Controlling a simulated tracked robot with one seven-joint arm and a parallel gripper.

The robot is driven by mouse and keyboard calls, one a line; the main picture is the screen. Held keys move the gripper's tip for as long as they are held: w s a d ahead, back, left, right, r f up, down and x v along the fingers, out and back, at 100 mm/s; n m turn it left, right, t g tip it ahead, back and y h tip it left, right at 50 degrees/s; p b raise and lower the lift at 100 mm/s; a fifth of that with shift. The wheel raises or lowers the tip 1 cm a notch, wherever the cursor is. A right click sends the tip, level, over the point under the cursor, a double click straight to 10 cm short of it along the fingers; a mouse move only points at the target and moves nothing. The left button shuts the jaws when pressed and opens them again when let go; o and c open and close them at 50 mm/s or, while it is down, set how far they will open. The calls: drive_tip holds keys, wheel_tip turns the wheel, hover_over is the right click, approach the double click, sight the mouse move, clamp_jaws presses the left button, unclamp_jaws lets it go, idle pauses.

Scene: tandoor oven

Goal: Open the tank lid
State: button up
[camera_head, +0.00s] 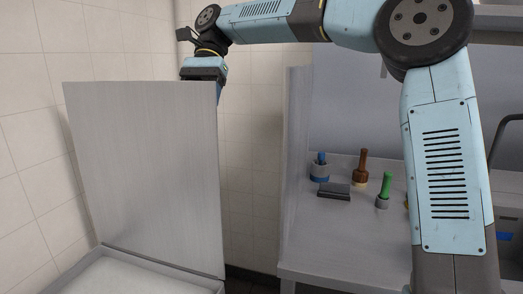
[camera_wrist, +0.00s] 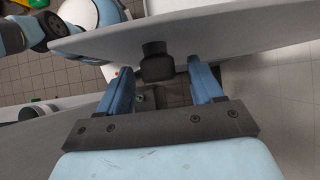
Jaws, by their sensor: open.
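The tank lid (camera_head: 145,170) is a flat grey metal panel. In the head view it stands nearly upright on the rim of the tank (camera_head: 165,284) at the lower left, and the tank's top is uncovered. My gripper (camera_head: 203,73) is at the lid's upper right corner, with its fingers hidden behind the lid. In the wrist view the lid (camera_wrist: 230,32) crosses the top as a grey band with a dark knob (camera_wrist: 157,62) on it. My gripper (camera_wrist: 161,72) is open, with its blue fingers on either side of the knob; I cannot tell whether they touch it.
A grey counter (camera_head: 325,250) stands to the right of the tank. It carries a brown-handled tool (camera_head: 361,166), a green-handled tool (camera_head: 385,187), a blue-topped holder (camera_head: 320,170) and a dark block (camera_head: 334,191). A tiled wall (camera_head: 28,130) is close on the left.

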drive_tip(key=shift+v, duration=2.5)
drive_tip(key=shift+s, duration=0.1)
drive_tip(key=s+d+r+t+h, duration=0.1)
drive_tip(key=s+d+t+h, duration=0.1)
drive_tip(key=s+d+t, duration=0.45)
drive_tip(key=s+d+r+t+h, duration=0.1)
drive_tip(key=s+d+t, duration=0.2)
drive_tip(key=d, duration=0.6)
drive_tip(key=s+d+f+n+t, duration=0.1)
drive_tip(key=s+d+f, duration=0.2)
drive_tip(key=d+f, duration=0.4)
drive_tip(key=s+d+f+n+t, duration=0.1)
drive_tip(key=s+d+f, duration=0.2)
drive_tip(key=d+f, duration=0.4)
drive_tip(key=s+d+f+n+t+y, duration=0.1)
drive_tip(key=s+d+f, duration=0.2)
drive_tip(key=d+f, duration=0.4)
drive_tip(key=shift+s+d, duration=0.3)
